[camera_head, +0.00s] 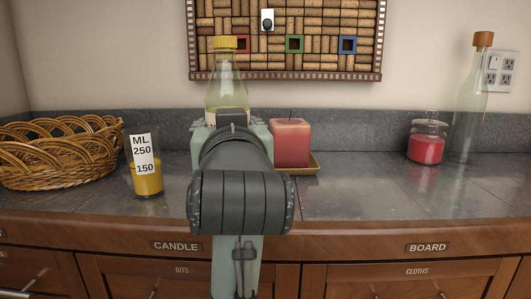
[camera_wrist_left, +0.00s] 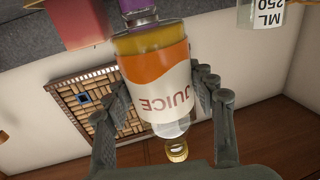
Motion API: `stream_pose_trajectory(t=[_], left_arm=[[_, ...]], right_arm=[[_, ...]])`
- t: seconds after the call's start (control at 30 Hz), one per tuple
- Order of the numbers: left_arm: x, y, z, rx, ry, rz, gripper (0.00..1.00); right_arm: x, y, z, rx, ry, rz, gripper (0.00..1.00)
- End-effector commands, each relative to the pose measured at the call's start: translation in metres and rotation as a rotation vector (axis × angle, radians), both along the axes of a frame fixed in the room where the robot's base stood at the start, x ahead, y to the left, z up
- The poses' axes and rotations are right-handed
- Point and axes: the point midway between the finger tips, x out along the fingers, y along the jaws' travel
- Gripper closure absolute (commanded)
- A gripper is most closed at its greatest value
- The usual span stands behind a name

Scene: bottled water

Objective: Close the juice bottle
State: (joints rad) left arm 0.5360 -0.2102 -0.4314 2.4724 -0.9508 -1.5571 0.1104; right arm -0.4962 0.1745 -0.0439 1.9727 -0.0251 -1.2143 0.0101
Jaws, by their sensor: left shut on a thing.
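The juice bottle (camera_head: 226,92) stands upright behind my arm in the head view. Its clear neck shows above my gripper, with a yellow cap (camera_head: 225,43) at its top; I cannot tell how tightly the cap sits. My left gripper (camera_head: 232,122) is in front of the bottle and hides its lower part. In the left wrist view the bottle (camera_wrist_left: 158,75) appears upside down, with an orange and white JUICE label, yellow juice and the cap (camera_wrist_left: 176,150) at the lower end. The fingers of the left gripper (camera_wrist_left: 162,92) are on both sides of the bottle, shut on it. My right gripper is not visible.
A measuring glass (camera_head: 147,178) and a wicker basket (camera_head: 60,150) stand to the left. A red candle (camera_head: 290,145) on a tray (camera_head: 314,161) is close at the right. A red jar (camera_head: 426,148) and a corked bottle (camera_head: 470,105) stand far right. The counter (camera_head: 360,185) between is clear.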

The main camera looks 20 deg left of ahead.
Motion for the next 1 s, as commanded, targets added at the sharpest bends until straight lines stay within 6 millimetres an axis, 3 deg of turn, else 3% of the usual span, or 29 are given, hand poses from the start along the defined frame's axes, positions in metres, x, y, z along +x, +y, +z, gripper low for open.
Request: stream_pose_trajectory(t=[0.13,0.5,0.9,1.0], left_arm=[[0.012,-0.007,-0.010,0.006,0.004,-0.003,1.00],[0.063,-0.031,-0.043,0.003,0.000,-0.003,1.00],[0.068,-0.034,-0.047,0.000,-0.002,-0.003,1.00],[0.068,-0.034,-0.057,0.004,0.002,-0.002,1.00]], right_arm=[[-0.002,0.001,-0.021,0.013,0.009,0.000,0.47],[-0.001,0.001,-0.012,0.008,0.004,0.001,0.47],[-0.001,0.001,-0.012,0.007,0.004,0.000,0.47],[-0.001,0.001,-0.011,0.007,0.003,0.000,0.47]])
